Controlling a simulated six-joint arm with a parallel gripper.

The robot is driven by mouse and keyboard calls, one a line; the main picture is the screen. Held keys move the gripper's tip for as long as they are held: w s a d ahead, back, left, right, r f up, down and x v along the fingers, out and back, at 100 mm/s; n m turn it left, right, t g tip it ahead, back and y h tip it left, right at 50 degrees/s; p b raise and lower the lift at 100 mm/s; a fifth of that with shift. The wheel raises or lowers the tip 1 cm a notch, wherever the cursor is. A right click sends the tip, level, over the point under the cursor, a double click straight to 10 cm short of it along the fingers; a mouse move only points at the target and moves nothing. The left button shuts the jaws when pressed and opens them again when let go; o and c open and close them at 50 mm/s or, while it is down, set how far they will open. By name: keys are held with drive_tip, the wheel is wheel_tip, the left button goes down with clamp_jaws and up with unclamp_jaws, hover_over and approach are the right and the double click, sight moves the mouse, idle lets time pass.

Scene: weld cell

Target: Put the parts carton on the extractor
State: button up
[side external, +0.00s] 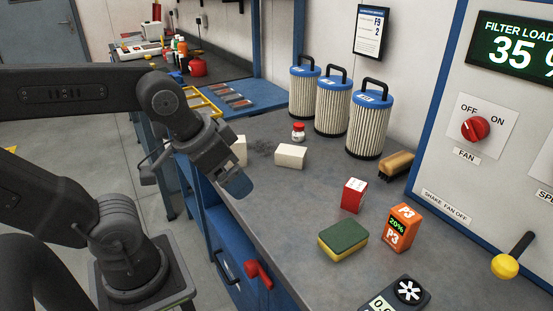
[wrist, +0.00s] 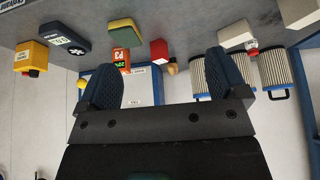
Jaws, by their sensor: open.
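A small red and white box (side external: 354,195), which looks like a carton, stands upright on the grey bench. It also shows in the wrist view (wrist: 159,50). Pale blocks, one of them in the open (side external: 290,156), lie further back; I cannot tell for sure which is the parts carton. Nothing is visibly labelled extractor. The blue-framed panel (side external: 422,172) at the right has a red fan switch (side external: 474,129) and a filter load display reading 35. My gripper (side external: 237,184) is above the bench's left edge, apart from these boxes. Its fingers (wrist: 165,80) are open and empty.
Ribbed filter canisters (side external: 333,107) stand along the wall. A sponge (side external: 343,240), an orange P3 box (side external: 398,228), a black fan-marked device (side external: 402,294), a brush (side external: 396,165) and a small jar (side external: 298,131) occupy the bench. The bench's middle left is bare.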

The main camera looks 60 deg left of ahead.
drive_tip(key=shift+w, duration=0.1)
drive_tip(key=w+a+r+m+g, duration=0.2)
drive_tip(key=w+a+r+m, duration=0.15)
drive_tip(key=w, duration=0.45)
drive_tip(key=m+g, duration=0.4)
drive_tip(key=m, duration=0.3)
hover_over(287, 149)
wheel_tip(287, 149, down, 7)
drive_tip(key=shift+n, duration=0.25)
drive_tip(key=f, duration=0.7)
drive_tip(key=shift+s+d+f, duration=0.15)
drive_tip(key=shift+s+f, duration=0.2)
drive_tip(key=shift+w+f, duration=0.2)
drive_tip(key=shift+f, duration=1.1)
drive_tip(key=shift+w+f, duration=0.15)
drive_tip(key=shift+f, duration=1.15)
drive_tip(key=c, duration=1.1)
drive_tip(key=shift+r, duration=0.1)
drive_tip(key=shift+c, duration=0.2)
drive_tip(key=shift+r, duration=0.1)
